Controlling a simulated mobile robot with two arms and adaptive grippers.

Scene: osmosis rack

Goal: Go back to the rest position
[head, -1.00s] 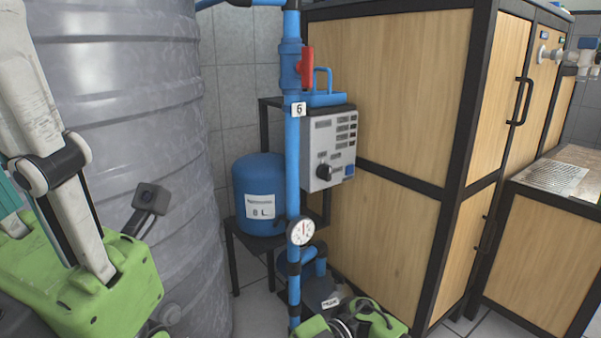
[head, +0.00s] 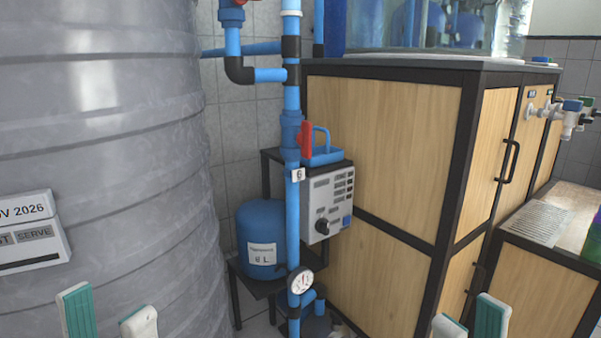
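My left gripper (head: 108,318) is at the bottom left, in front of the grey tank (head: 110,130). Its two teal and white fingers point up and stand apart with nothing between them. My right gripper (head: 470,322) is at the bottom right, in front of the wooden cabinet (head: 390,160). Its two fingers also point up, apart and empty. Both grippers are cut off by the lower edge of the view, and the rest of both arms is hidden. Neither gripper appears to touch anything.
A blue pipe (head: 292,220) with an upright red valve handle (head: 306,138) and a gauge (head: 300,281) stands between tank and cabinet. Behind it are a blue vessel (head: 261,222) and a control box (head: 330,200). A wooden bench (head: 540,280) stands at the right.

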